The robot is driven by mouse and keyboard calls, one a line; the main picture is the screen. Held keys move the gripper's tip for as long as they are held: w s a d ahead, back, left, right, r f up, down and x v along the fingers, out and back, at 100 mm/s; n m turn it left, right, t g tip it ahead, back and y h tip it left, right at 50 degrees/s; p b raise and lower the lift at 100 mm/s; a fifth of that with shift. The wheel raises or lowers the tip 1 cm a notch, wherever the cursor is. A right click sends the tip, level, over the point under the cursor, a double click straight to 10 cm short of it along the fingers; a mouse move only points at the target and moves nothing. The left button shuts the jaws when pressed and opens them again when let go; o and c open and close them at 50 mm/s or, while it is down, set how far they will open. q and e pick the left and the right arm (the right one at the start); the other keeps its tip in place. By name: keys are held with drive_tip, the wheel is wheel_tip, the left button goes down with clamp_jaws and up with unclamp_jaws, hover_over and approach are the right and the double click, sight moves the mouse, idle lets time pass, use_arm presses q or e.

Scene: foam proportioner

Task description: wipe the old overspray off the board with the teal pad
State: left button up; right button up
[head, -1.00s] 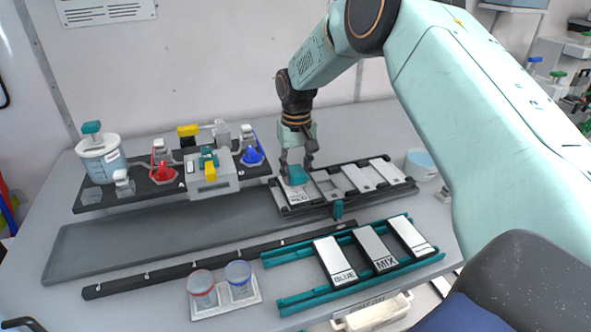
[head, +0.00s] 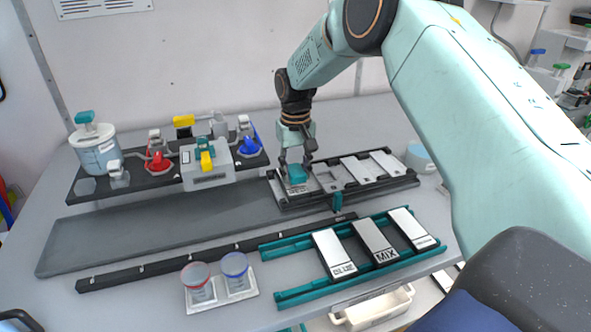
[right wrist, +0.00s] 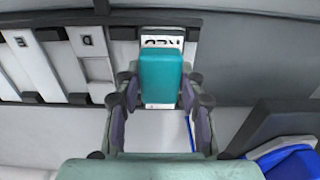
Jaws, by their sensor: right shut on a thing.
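The teal pad (head: 297,174) is in my right gripper (head: 296,167), whose two fingers close on its sides. In the right wrist view the pad (right wrist: 160,76) sits between the fingertips, over a white board (right wrist: 160,42) with dark lettering that looks like RED, upside down. In the head view this board (head: 302,187) is the leftmost in the black rack. The pad looks to be on or just above it; I cannot tell contact. It hides the board's middle, and no overspray is clear. A dark piece, perhaps my left gripper (head: 18,319), shows at the bottom left corner.
The black rack (head: 345,203) holds several boards. A teal rack (head: 300,293) in front holds boards, one marked MIX (head: 374,242). Two cups (head: 198,280) stand on a tile. The proportioner block (head: 208,165) with coloured valves is at left. A grey strip (head: 150,235) lies bare.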

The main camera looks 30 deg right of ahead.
drive_tip(key=shift+a+f, duration=0.15)
drive_tip(key=shift+f, duration=0.05)
drive_tip(key=shift+f, duration=0.35)
drive_tip(key=shift+f, duration=0.15)
drive_tip(key=shift+f+b, duration=0.25)
drive_tip(key=shift+b, duration=0.05)
drive_tip(key=shift+w, duration=0.1)
drive_tip(key=shift+w+d+b, duration=0.3)
drive_tip(key=shift+w, duration=0.7)
drive_tip(key=shift+w+d+b, duration=0.25)
drive_tip(key=shift+w+b, duration=0.05)
drive_tip(key=shift+w, duration=0.65)
drive_tip(key=shift+s+p, duration=0.1)
drive_tip(key=shift+p, duration=0.3)
drive_tip(key=shift+s+a+r+p, duration=0.1)
drive_tip(key=shift+s+a+p, duration=0.05)
drive_tip(key=shift+s+p, duration=0.4)
drive_tip(key=shift+s+a+f+p, duration=0.1)
drive_tip(key=shift+s+a+p, duration=0.1)
drive_tip(key=shift+s+p, duration=0.6)
drive_tip(key=shift+s+a+f+p, duration=0.1)
drive_tip(key=shift+s+a+p, duration=0.1)
drive_tip(key=shift+s+p, duration=0.6)
